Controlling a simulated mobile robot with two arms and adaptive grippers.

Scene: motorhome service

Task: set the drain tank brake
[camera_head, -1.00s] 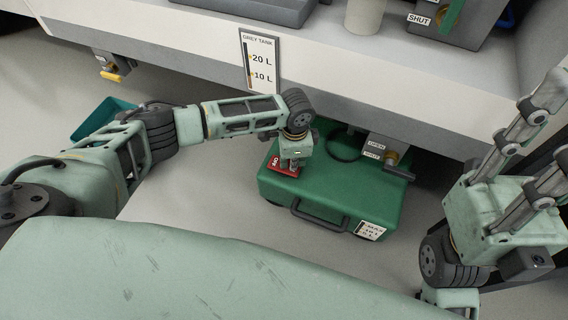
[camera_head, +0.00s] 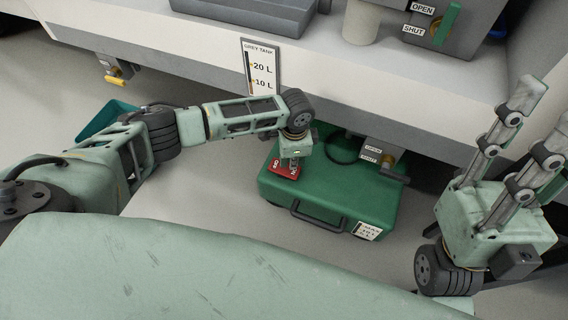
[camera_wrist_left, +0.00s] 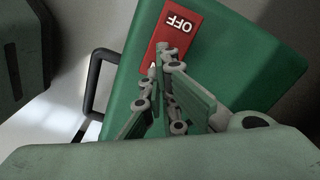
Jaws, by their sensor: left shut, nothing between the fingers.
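The drain tank (camera_head: 335,208) is a flat green case with a dark front handle, lying on the floor half under the vehicle side. On its top left is a red brake plate (camera_head: 283,171) with "OFF" and partly hidden "ON" lettering. My left gripper (camera_head: 291,162) is shut and empty, pointing down over the plate. In the left wrist view its fingertips (camera_wrist_left: 165,62) overlap the red plate (camera_wrist_left: 181,24) below the "OFF" word and hide part of it. I cannot tell whether they touch it. My right gripper (camera_head: 535,125) is open and empty at the right, fingers up.
A "GREY TANK" gauge (camera_head: 261,68) is on the vehicle side. A valve (camera_head: 387,161) with "OPEN" and "SHUT" labels hangs behind the tank, and another OPEN/SHUT unit (camera_head: 458,30) stands above. A teal tray (camera_head: 105,120) lies at left. Floor in front of the tank is clear.

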